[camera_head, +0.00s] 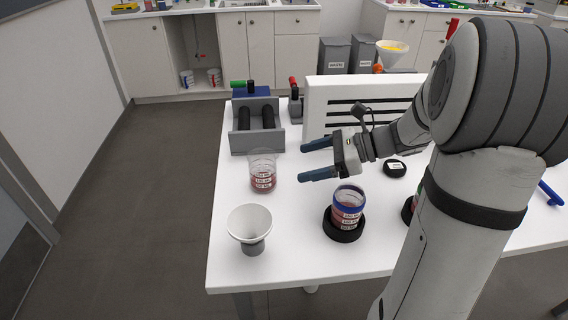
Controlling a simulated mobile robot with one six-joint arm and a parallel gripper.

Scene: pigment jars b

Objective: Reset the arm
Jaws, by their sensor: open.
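My gripper (316,161) is open and empty. Its two blue fingers point left above the white table (225,222). A clear jar with red contents and a white label (263,172) stands upright to the left of the fingers, apart from them. A second labelled jar with a blue rim (347,208) stands in a black round base (343,233), below and to the right of the fingers in the picture. My arm covers much of the table's right side and partly hides another dark base with something reddish in it.
A white funnel (250,224) stands near the table's front left corner. A roller machine (257,122) and a white slotted panel (350,96) stand at the back. A black lid (394,168) lies right of the gripper. A blue tool (551,193) lies far right. Floor left is clear.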

